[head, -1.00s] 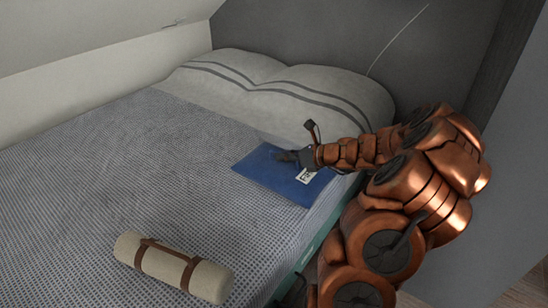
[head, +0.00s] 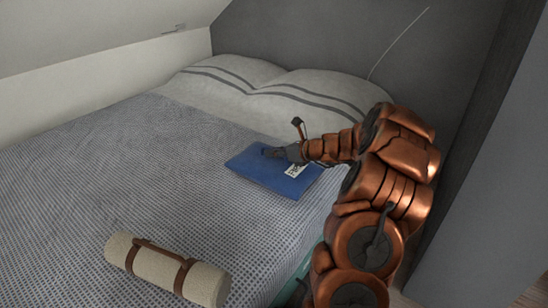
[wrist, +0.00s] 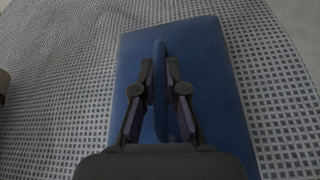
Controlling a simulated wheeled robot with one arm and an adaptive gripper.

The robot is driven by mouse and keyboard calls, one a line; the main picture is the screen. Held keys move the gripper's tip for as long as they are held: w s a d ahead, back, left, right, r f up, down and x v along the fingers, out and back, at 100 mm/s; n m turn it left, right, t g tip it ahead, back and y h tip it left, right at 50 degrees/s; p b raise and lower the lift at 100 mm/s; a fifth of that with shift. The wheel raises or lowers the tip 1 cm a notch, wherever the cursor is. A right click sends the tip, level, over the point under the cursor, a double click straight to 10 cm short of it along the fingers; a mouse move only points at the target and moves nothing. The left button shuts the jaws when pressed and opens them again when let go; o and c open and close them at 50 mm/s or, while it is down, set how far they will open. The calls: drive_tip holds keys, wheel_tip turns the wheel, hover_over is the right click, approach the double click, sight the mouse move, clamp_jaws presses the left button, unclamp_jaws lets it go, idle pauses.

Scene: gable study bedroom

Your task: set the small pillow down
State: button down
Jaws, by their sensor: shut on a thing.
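The small pillow (head: 268,175) is a flat blue rectangle with a white printed label, over the near side of the bed by the big pillows. My gripper (head: 280,153) is at its top from the right. In the wrist view, the two fingers of my gripper (wrist: 160,68) are shut on a raised blue strip of the small pillow (wrist: 205,75), which spreads out flat below them. Its underside is hidden, so I cannot tell whether it touches the bed.
The bed (head: 130,180) has a blue-and-white patterned cover with wide clear room left of the blue pillow. Striped white pillows (head: 235,95) lie at its head. A beige roll with brown straps (head: 165,270) lies at the near front. A grey wall stands behind.

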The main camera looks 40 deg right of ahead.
drive_tip(key=shift+r, duration=0.1)
drive_tip(key=c, duration=1.2)
unclamp_jaws()
